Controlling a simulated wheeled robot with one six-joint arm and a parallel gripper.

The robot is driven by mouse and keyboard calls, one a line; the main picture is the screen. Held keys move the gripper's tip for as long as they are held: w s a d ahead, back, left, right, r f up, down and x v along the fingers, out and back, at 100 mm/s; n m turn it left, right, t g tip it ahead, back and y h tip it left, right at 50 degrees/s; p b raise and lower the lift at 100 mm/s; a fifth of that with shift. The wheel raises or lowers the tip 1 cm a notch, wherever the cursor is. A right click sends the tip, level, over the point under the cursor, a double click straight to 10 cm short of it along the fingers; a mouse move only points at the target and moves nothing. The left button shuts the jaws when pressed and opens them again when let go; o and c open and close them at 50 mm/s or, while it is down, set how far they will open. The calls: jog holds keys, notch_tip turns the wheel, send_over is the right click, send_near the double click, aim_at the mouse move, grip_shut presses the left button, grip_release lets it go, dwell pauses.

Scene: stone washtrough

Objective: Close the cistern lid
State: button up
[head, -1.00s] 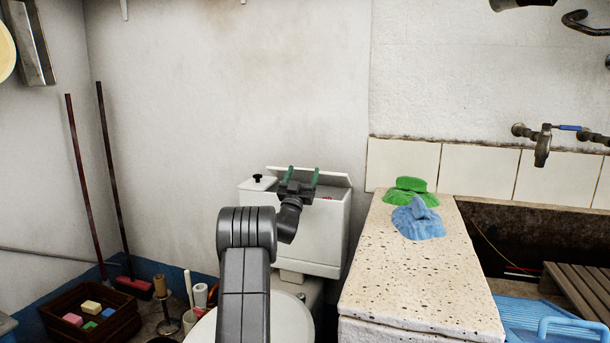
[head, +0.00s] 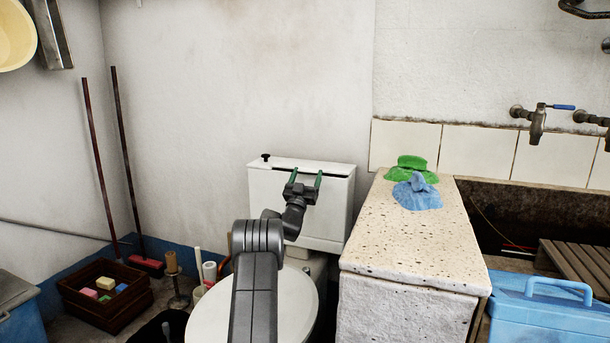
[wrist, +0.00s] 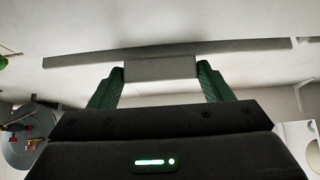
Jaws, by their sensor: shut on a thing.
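The white cistern (head: 270,205) stands against the wall behind the toilet. A small black knob (head: 265,157) is at the lid's left end. My gripper (head: 306,174) is at the lid's front edge, with green fingers pointing up to it. In the wrist view, my gripper (wrist: 161,72) is shut on a pale block at the lid's edge, a finger on each side. The long grey edge of the lid (wrist: 235,48) runs above it. Whether the lid sits fully flush is hard to tell.
The round toilet seat cover (head: 215,320) is below my arm. A speckled stone counter (head: 400,240) with green and blue cloths (head: 416,192) stands close right of the cistern. A wooden crate (head: 105,300) and a brush (head: 146,263) are on the floor at left.

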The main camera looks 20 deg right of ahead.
jog(key=shift+w+f, duration=0.1)
jog(key=shift+f, duration=0.2)
jog(key=o, duration=1.2)
jog(key=shift+w+f, duration=0.1)
jog(key=shift+o, duration=0.9)
jog(key=shift+d+r, duration=0.2)
jog(key=shift+r, duration=0.05)
jog(key=p+v, duration=0.2)
jog(key=v, duration=1.2)
jog(key=shift+a+p, duration=0.15)
jog(key=shift+p, duration=0.15)
